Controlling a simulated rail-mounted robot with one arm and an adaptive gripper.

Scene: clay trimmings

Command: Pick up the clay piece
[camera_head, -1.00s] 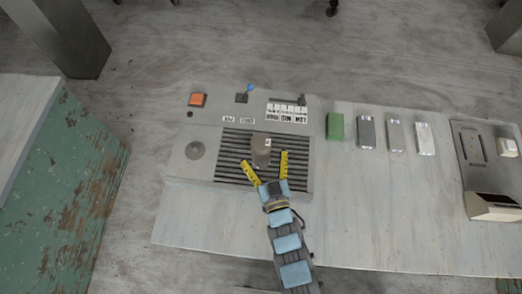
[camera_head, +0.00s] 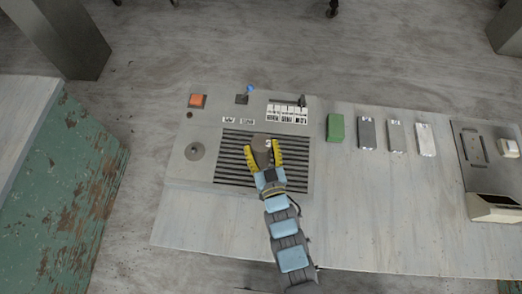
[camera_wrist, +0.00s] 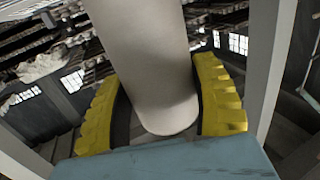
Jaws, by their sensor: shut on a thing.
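The clay piece (camera_head: 262,149) is a grey-brown cylinder on the dark slatted grille of the grey machine. It also fills the middle of the wrist view (camera_wrist: 148,70) as a pale, smooth cylinder with a rounded near end. My gripper (camera_head: 263,156) has its yellow ridged fingers on both sides of the clay piece, shut on it. In the wrist view the yellow fingers (camera_wrist: 163,105) flank the cylinder left and right. Part of the clay piece is hidden by the fingers in the head view. I cannot tell whether it is lifted off the grille.
The machine panel (camera_head: 207,115) carries an orange button (camera_head: 197,100), a blue-topped lever (camera_head: 249,89) and a round disc (camera_head: 195,151). A green block (camera_head: 335,127) and several grey blocks stand to the right, with a scale-like device (camera_head: 492,206) beyond. The table front (camera_head: 400,220) is clear.

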